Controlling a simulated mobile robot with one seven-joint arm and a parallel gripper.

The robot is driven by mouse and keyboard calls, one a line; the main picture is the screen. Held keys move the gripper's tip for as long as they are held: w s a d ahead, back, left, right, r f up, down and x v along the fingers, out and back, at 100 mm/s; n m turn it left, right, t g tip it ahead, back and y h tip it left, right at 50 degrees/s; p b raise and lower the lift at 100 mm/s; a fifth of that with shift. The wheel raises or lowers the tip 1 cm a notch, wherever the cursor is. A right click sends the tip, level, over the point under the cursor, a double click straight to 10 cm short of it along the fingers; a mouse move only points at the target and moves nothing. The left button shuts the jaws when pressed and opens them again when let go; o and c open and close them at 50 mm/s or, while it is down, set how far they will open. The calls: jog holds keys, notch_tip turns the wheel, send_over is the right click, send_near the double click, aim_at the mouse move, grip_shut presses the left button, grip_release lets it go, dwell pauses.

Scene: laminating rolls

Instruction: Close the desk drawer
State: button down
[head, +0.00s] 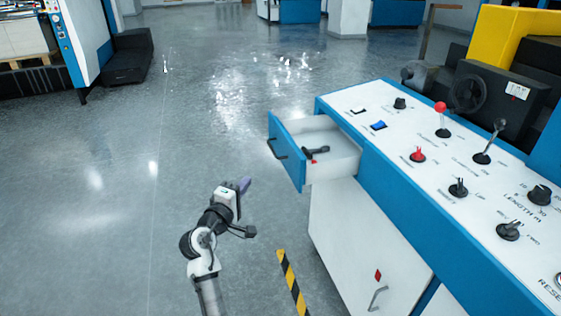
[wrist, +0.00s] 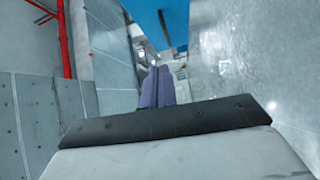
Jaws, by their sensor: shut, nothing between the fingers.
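The desk drawer (head: 337,165) stands pulled out from the left side of the machine's control desk (head: 380,188) in the head view. It has a blue front (head: 283,153) with a dark handle (head: 277,149) and white inner walls. A black tool with a red part (head: 316,153) lies inside it. My gripper (head: 246,184) is shut and empty, in front of the drawer and to its left, apart from it. Its purple fingers (wrist: 158,87) lie together in the wrist view.
The desk top carries several knobs and levers, with a red-balled lever (head: 441,108) among them. A cabinet door (head: 365,235) with a handle is below. Yellow-black tape (head: 292,282) marks the floor. Open floor (head: 110,215) lies left of my arm. A machine (head: 110,50) stands far left.

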jog(key=w+d+f+h, duration=0.1)
jog(key=d+f, duration=0.1)
jog(key=p, duration=0.2)
send_near(289, 161)
jog(key=w+a, duration=0.2)
jog(key=w, duration=0.2)
jog(key=d, duration=0.2)
jog(key=w+d+p, duration=0.1)
jog(key=shift+w+d+r+g, duration=0.15)
jog(key=shift+d+r+g, duration=0.1)
jog(key=shift+r+g, duration=0.15)
jog(key=shift+w+d+f, duration=0.1)
jog(key=shift+w+d, duration=0.05)
jog(key=shift+d, duration=0.3)
jog(key=shift+d, duration=0.1)
jog(key=w+d+p, duration=0.1)
jog(key=w+d, duration=0.1)
jog(key=d, duration=0.4)
jog(key=w+d+p, duration=0.1)
jog(key=d, duration=0.5)
jog(key=w+d+p, duration=0.1)
jog(key=w+d, duration=0.1)
jog(key=d, duration=0.4)
jog(key=shift+w, duration=0.4)
jog(key=shift+w+d, duration=0.1)
jog(key=shift+d, duration=0.3)
